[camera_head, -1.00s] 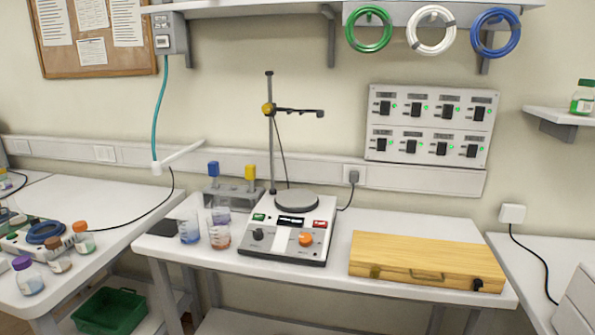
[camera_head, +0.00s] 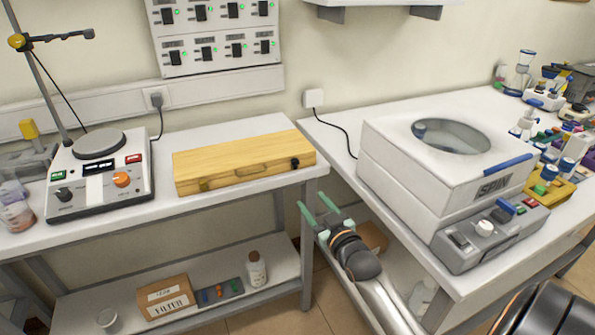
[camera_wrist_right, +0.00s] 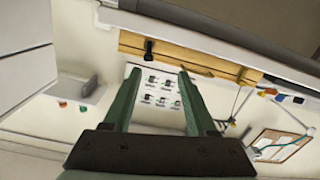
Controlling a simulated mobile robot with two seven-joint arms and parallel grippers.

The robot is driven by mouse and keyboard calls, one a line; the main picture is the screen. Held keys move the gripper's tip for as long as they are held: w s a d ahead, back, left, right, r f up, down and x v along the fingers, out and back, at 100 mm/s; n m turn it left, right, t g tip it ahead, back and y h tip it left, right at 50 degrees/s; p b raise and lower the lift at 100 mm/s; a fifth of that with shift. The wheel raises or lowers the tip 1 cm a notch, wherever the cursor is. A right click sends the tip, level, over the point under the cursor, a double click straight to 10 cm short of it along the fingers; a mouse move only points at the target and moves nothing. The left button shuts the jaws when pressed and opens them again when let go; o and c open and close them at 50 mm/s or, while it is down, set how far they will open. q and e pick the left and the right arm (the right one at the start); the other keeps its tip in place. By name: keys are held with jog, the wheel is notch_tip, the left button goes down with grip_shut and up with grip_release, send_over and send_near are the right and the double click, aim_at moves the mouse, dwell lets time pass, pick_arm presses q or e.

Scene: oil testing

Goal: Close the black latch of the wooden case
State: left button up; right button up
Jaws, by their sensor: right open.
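The wooden case (camera_head: 240,158) lies shut on the bench, near its right end. Its black latch (camera_head: 295,163) is on the front face at the right. A handle sits in the middle of the front, and a wood-coloured latch (camera_head: 204,185) sits at the left. My right gripper (camera_head: 312,205) is open and empty, below and in front of the bench's right end, apart from the case. In the right wrist view the fingers (camera_wrist_right: 160,95) are spread, with the case (camera_wrist_right: 190,60) and black latch (camera_wrist_right: 149,46) beyond them. My left gripper is not in view.
A hotplate stirrer (camera_head: 97,175) stands left of the case. A large white centrifuge (camera_head: 440,170) stands on the right bench. A gap separates the benches. The lower shelf holds a filter box (camera_head: 168,303) and a bottle (camera_head: 256,268). The bench top before the case is clear.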

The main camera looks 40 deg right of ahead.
aim_at(296, 163)
jog(key=shift+h, duration=0.4)
jog(key=x, duration=0.4)
jog(key=r+x, duration=0.1)
jog(key=x, duration=0.4)
jog(key=d+r+x, duration=0.1)
jog(key=x, duration=0.3)
jog(key=shift+w+d+r+b, duration=0.1)
jog(key=shift+d+r+b, duration=0.05)
jog(key=shift+r+b, duration=0.15)
grip_shut()
